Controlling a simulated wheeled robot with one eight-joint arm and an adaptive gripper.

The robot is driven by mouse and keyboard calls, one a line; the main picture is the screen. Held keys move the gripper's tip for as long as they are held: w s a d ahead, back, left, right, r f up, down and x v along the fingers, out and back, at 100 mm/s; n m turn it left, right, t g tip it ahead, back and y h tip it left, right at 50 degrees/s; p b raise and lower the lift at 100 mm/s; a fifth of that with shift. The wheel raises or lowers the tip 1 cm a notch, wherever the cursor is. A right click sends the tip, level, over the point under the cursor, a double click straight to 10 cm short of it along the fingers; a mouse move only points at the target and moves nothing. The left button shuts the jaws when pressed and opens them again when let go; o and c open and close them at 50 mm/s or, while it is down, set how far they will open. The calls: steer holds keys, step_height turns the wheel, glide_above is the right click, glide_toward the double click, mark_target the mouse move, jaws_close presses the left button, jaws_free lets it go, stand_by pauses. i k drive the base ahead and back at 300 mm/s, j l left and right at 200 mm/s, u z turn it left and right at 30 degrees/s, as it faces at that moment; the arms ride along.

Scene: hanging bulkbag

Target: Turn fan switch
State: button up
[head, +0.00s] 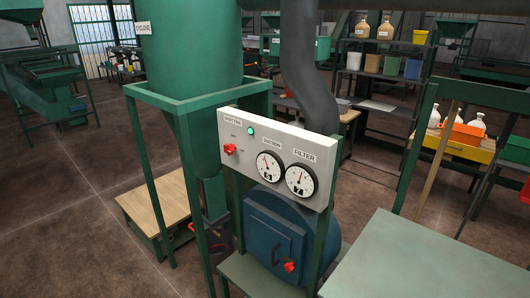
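A light grey control panel (282,133) stands on green posts in the middle of the head view. At its left end, under a label that seems to read "DUST FAN", is a red switch knob (230,149). Small position marks beside the knob are too small to read, and I cannot tell which way it is turned. A green lamp (250,130) above and right of the knob looks lit. Right of it are two round dials, SUCTION (269,167) and FILTER (301,180). My gripper is not in view.
A blue housing (275,238) with a red knob (290,266) sits below the panel. A green cyclone (195,50) and its frame stand behind left, with a wooden-topped platform (155,205) beside it. A pale green tabletop (430,262) fills the lower right. Floor at left is clear.

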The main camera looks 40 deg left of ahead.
mark_target(230, 149)
steer(key=u, duration=1.7)
steer(key=j+z, duration=0.5)
steer(key=k+l+z, duration=0.15)
steer(key=k+l, duration=0.2)
steer(key=i+j+u, duration=0.2)
steer(key=i, duration=0.2)
